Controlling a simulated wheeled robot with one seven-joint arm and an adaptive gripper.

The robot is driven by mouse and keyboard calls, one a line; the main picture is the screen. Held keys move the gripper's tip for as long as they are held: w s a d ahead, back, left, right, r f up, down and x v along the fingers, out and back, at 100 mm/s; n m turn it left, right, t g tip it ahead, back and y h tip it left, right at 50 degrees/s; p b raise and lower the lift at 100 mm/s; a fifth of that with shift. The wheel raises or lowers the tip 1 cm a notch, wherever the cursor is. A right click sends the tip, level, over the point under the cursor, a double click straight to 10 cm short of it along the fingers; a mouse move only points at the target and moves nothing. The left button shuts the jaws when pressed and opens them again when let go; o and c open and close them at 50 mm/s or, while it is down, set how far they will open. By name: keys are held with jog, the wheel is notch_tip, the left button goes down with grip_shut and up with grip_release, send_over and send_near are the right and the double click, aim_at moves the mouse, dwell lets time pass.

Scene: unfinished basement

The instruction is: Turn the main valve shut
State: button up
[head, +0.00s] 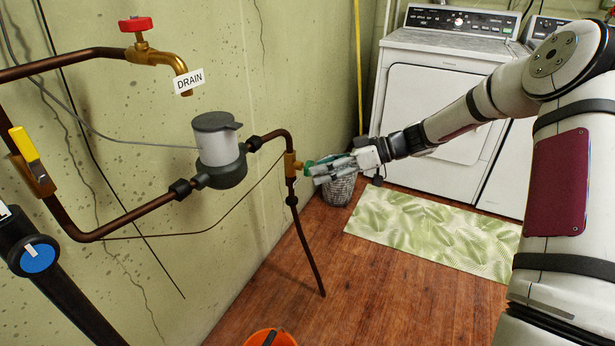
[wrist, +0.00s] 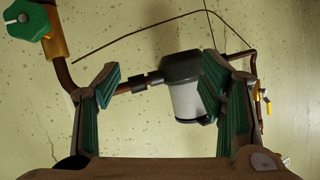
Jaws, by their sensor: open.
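A green valve handle (wrist: 28,18) on a brass body (wrist: 56,42) is at the upper left of the wrist view, outside my fingers. That brass body (head: 292,165) shows on the pipe in the head view. My gripper (head: 314,173) is beside it, open and empty; contact cannot be told. In the wrist view, my open fingers (wrist: 160,84) face the grey meter (wrist: 187,95) and pipe. Other valves are a red-handled brass tap (head: 135,24) tagged DRAIN, a yellow lever (head: 23,143) and a blue knob (head: 38,258). No readable tag marks the main valve.
The copper pipe (head: 125,215) runs along the wall to the meter (head: 218,148) and down to the floor. A wire basket (head: 339,190) stands behind my gripper. A washer (head: 440,105), leaf-patterned mat (head: 430,232) and orange bucket (head: 270,338) are nearby.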

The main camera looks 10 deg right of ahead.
aim_at(309, 167)
jog(key=w+d+f+m+t+y+b, duration=0.1)
jog(key=w+d+f+t+b, duration=0.5)
jog(key=w+d+f, duration=0.4)
jog(key=shift+t, duration=0.4)
jog(key=x, duration=0.4)
jog(key=b+x, duration=0.1)
jog(key=x, duration=0.3)
jog(key=b+x, duration=0.1)
jog(key=x, duration=0.3)
jog(key=shift+s+a+f, duration=0.25)
jog(key=shift+a+f, duration=0.1)
jog(key=shift+a, duration=0.05)
jog(key=c, duration=1.2)
